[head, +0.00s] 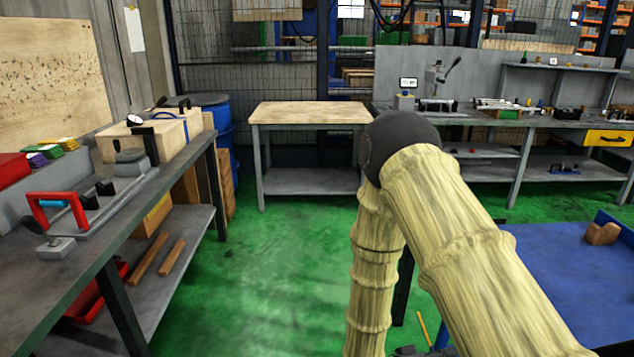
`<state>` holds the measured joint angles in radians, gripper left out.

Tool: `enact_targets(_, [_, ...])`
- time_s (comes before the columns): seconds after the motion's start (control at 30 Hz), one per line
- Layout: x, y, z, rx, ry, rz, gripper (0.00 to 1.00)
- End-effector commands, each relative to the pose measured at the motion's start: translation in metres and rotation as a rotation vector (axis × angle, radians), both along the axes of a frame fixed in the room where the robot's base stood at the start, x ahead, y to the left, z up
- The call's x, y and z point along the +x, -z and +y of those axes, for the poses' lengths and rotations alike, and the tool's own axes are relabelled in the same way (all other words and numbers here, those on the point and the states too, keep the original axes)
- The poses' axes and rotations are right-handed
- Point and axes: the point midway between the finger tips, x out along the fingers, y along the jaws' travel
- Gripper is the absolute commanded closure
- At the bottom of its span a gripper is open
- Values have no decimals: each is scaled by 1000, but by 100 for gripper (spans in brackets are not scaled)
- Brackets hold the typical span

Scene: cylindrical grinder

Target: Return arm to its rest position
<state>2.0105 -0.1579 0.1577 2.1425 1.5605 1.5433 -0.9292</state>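My arm (455,230) crosses the right half of the head view, pale yellow with a grain-like texture. It rises from the bottom right to a black rounded elbow joint (395,140). From there the forearm (373,265) hangs almost straight down and leaves the picture at the bottom edge. My gripper is below the picture, so its fingers and anything in them are hidden.
A grey workbench (75,270) with fixtures and boxes runs along the left. A wood-topped table (312,113) and a long tool bench (480,117) stand at the back. A blue-topped table (570,270) is close at the right. The green floor (265,280) between is open.

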Motion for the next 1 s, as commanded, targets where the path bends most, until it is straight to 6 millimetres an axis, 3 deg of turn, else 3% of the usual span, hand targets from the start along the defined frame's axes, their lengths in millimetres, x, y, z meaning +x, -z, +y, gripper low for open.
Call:
enact_targets(0.23, [-3, 52, -5, 289, -207, -9, 100])
enact_targets(0.47, [-34, 103, 11, 599, -316, 47, 100])
enact_targets(0.7, [-99, 140, 41, 931, -339, 171, 100])
enact_targets(1.0, [-208, 151, 79, 1276, -257, 389, 100])
